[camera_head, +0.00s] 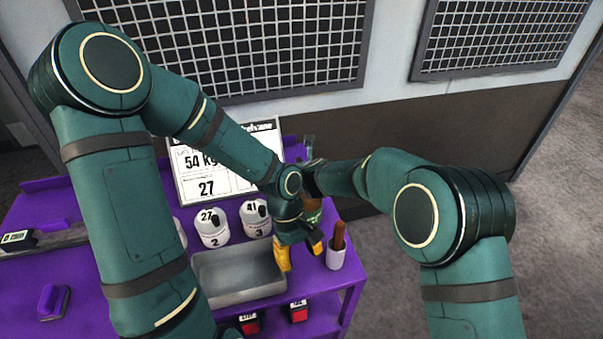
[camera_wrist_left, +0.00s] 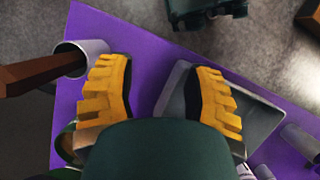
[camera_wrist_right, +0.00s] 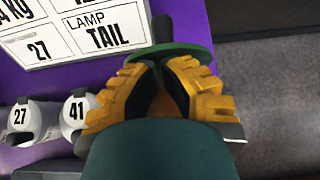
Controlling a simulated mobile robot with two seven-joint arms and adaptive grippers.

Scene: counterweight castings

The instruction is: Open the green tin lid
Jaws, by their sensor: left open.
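The green tin (camera_head: 313,215) stands near the right end of the purple table, mostly hidden behind my arms in the head view. A green rounded edge, apparently part of it, shows at the fingertips in the right wrist view (camera_wrist_right: 200,50). My left gripper (camera_head: 283,254) is open and points down in front of the tin, over the grey tray's right side; nothing is between its fingers (camera_wrist_left: 160,95). My right gripper (camera_wrist_right: 162,70) has its fingers close together at the green edge, with something brown between them. Whether it grips this, and the lid's position, I cannot tell.
A grey tray (camera_head: 225,296) lies left of my left gripper. A white cup with a brown handle (camera_head: 335,258) stands at right. A sign board (camera_head: 190,185) stands behind. My forearms meet closely.

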